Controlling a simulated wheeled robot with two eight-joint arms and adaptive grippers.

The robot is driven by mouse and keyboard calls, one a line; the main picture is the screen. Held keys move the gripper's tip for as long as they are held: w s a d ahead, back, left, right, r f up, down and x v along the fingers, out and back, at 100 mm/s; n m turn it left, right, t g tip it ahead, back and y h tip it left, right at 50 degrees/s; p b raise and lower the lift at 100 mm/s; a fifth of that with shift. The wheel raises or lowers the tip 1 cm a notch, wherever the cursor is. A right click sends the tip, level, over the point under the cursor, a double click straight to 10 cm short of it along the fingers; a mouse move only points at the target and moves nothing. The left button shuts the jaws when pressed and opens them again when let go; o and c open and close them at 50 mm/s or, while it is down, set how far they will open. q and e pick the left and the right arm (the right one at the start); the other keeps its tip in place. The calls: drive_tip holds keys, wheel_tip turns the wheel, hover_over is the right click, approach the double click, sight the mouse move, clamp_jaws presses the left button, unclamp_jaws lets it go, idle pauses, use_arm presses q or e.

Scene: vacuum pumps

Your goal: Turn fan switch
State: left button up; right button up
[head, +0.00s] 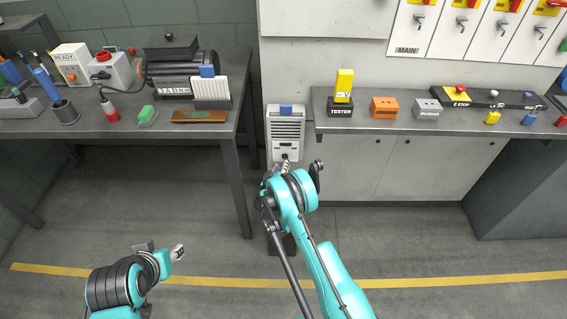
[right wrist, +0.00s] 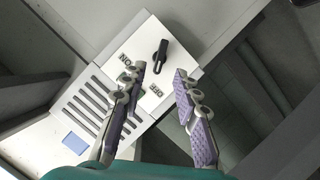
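The fan unit (head: 285,128) is a pale box with vent slots, standing between the workbench and the grey cabinet. In the right wrist view its panel (right wrist: 139,46) carries a black elongated switch knob (right wrist: 160,56) and small ON and OFF style labels. My right gripper (head: 300,166) is in front of the lower part of the unit. In the right wrist view its two purple-padded fingers (right wrist: 160,76) are spread apart with nothing between them, the knob just beyond the tips. My left gripper (head: 178,252) is low at the left over the floor; its opening is unclear.
A workbench (head: 226,131) with a motor (head: 182,75) and tools stands at the left. At the right, a cabinet counter (head: 357,124) carries a yellow tester (head: 344,84), an orange box (head: 384,107) and lock items. The floor before the cabinet is clear.

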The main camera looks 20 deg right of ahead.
drive_tip(key=v, duration=0.5)
drive_tip(key=shift+s+a+r, duration=0.1)
drive_tip(key=shift+s+a, duration=0.05)
drive_tip(key=shift+s, duration=0.15)
drive_tip(key=s+d+r+g+y, duration=0.1)
drive_tip(key=s+r, duration=0.2)
drive_tip(key=r, duration=0.4)
drive_tip(key=s+d+r+m+g, duration=0.1)
drive_tip(key=s+r, duration=0.2)
drive_tip(key=r, duration=0.5)
drive_tip(key=s+d+r+g+y, duration=0.1)
drive_tip(key=s+r, duration=0.3)
drive_tip(key=r, duration=0.3)
drive_tip(key=s+a+r+g+y, duration=0.1)
drive_tip(key=s+r+y, duration=0.1)
drive_tip(key=s, duration=1.2)
drive_tip(key=s+a+r+g+y, duration=0.1)
drive_tip(key=s+a+r+y, duration=0.1)
drive_tip(key=s, duration=1.2)
drive_tip(key=shift+a+r+y, duration=0.15)
drive_tip(key=shift+r+y, duration=0.25)
